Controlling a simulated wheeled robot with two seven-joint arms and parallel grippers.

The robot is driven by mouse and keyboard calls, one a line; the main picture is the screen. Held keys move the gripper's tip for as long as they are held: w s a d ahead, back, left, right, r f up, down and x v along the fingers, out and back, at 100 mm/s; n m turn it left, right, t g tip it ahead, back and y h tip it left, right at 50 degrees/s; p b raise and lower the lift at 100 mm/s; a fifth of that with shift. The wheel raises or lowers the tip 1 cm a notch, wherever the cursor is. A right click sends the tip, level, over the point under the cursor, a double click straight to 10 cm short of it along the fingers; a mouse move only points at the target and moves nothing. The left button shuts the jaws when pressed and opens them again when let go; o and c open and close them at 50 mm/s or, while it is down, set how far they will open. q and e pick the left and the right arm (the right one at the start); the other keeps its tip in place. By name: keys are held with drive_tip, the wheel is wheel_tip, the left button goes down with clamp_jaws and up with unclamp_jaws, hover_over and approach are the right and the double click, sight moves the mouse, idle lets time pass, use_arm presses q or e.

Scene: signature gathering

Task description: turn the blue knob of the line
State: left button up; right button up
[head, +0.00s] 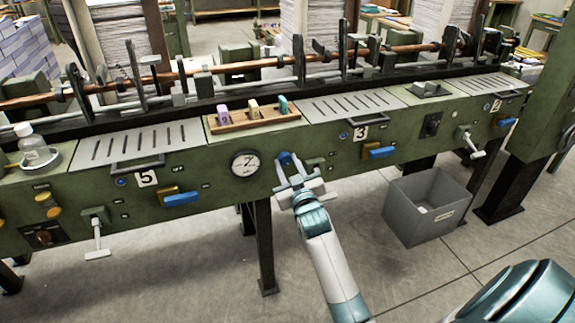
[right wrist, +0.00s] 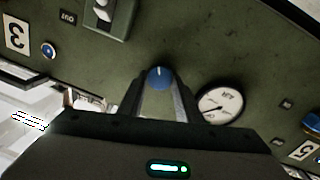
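The blue knob (head: 285,158) sits on the green front panel of the line, just right of the round gauge (head: 245,164). In the head view my right gripper (head: 293,172) is in front of it and hides part of it. In the right wrist view the blue knob (right wrist: 159,78) shows with its white mark near upright, between the tips of my right gripper (right wrist: 159,88). The fingers are apart, one on each side of the knob, and I cannot tell whether they touch it. My left gripper is not in view.
A wooden tray (head: 252,122) with coloured pieces lies on the ledge above. Blue handles (head: 181,199) and white-ended levers (head: 98,253) stick out from the panel. A grey bin (head: 412,225) stands on the floor at the right. Open floor lies before the line.

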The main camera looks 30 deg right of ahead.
drive_tip(key=shift+n+p, duration=0.3)
drive_tip(key=shift+n, duration=0.1)
drive_tip(key=shift+n+p, duration=0.35)
drive_tip(key=shift+n, duration=0.15)
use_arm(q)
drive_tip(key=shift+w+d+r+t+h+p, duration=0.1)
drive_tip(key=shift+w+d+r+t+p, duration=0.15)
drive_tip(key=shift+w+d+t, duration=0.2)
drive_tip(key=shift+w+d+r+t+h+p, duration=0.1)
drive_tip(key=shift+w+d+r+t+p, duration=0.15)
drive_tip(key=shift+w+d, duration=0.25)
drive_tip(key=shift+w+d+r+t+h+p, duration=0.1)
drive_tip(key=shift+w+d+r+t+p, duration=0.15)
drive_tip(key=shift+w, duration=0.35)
use_arm(e)
drive_tip(key=shift+f+n, duration=0.1)
drive_tip(key=shift+n, duration=2)
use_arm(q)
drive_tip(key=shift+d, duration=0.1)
use_arm(e)
drive_tip(key=o, duration=1)
drive_tip(key=shift+o, duration=0.2)
drive_tip(key=shift+s+a, duration=0.1)
